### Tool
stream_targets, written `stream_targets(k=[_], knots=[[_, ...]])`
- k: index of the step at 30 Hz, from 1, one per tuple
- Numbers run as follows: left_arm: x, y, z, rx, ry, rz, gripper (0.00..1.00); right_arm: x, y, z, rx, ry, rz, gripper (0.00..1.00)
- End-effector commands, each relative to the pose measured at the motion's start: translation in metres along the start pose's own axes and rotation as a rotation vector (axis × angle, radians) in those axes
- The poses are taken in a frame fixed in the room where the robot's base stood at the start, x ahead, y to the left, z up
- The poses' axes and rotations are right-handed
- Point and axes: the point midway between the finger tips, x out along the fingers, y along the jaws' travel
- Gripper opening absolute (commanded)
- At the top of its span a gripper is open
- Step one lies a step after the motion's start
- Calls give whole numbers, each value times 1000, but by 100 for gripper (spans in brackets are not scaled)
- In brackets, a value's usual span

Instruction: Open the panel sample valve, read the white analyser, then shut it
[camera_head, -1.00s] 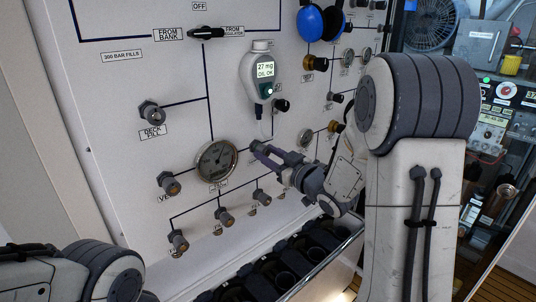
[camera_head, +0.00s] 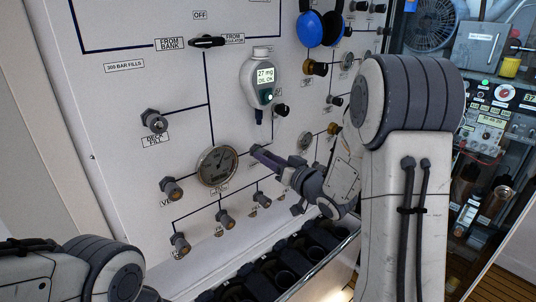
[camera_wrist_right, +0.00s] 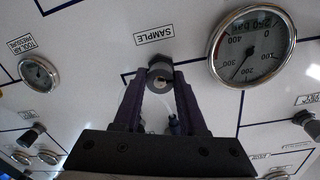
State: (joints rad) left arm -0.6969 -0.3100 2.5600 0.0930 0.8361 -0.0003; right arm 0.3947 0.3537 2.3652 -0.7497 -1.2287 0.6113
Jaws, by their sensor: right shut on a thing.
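The white analyser (camera_head: 263,82) hangs on the panel in the head view, and its lit screen reads "27 mg OIL OK". My right gripper (camera_head: 258,153) is at the panel below it. In the right wrist view the sample valve's dark round knob (camera_wrist_right: 160,76) sits beside the upside-down "SAMPLE" label (camera_wrist_right: 154,37). The fingers of my right gripper (camera_wrist_right: 160,88) are shut on this knob, one on each side. In the head view the gripper hides the knob. Of my left arm only a link and joint show at the lower left; its gripper is out of view.
A large gauge (camera_head: 217,166) is left of my right gripper, with several small valves around and below it. Blue ear defenders (camera_head: 318,25) hang above. A rack of dark cylinders (camera_head: 285,268) stands below the panel. Shelves with equipment are at the right.

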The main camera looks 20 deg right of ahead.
Motion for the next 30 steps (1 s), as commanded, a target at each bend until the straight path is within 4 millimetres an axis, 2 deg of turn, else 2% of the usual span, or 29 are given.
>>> stream_targets(k=[30], knots=[[-74, 5, -4, -3, 0, 0, 70, -1, -1, -4, 966, -51, -6, 0]])
